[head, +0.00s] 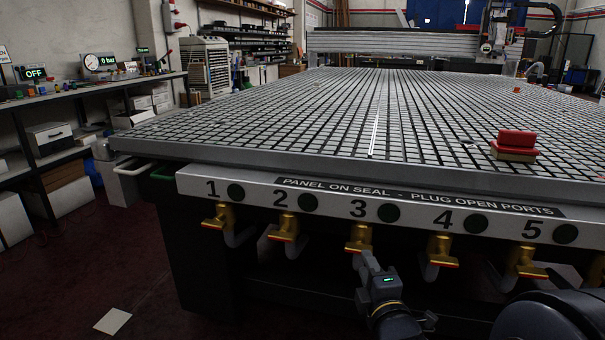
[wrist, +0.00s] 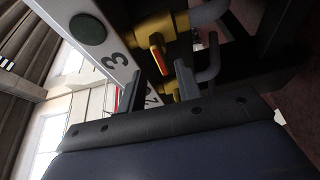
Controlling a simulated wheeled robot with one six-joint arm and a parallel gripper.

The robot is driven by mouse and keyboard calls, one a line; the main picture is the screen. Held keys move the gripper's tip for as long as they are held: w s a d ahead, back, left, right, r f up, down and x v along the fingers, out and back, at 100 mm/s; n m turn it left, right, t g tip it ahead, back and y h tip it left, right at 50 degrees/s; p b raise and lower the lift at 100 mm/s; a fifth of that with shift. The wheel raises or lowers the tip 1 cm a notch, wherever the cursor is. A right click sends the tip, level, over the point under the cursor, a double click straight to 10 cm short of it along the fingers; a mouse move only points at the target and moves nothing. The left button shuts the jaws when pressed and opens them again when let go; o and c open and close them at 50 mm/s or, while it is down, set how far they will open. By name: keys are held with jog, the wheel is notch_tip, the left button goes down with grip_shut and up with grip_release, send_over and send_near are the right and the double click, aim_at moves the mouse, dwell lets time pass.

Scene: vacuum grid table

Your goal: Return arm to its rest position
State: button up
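My gripper (head: 368,262) is in the head view, just below and in front of the brass valve under number 3 (head: 358,238). In the wrist view my gripper (wrist: 159,82) has its two dark fingers apart, with nothing clearly held between them. The number 3 valve (wrist: 155,32) and its red-edged handle (wrist: 158,58) lie just beyond the fingertips. Whether a finger touches the handle I cannot tell. My arm reaches up from the bottom right of the head view.
The grid table (head: 250,160) has a numbered front panel (head: 320,205) with several brass valves below it. A red block (head: 516,138) sits on the table at right. A gauge sign (head: 100,62) reads 0 bar; another sign (head: 34,73) reads OFF. Open floor (head: 60,270) lies at left.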

aim_at(359, 248)
jog(key=w, duration=0.4)
jog(key=w+b, duration=0.1)
jog(key=w, duration=0.1)
jog(key=shift+w+a, duration=0.25)
jog(key=shift+a, duration=0.05)
jog(key=shift+r, duration=0.1)
jog(key=shift+s, duration=0.1)
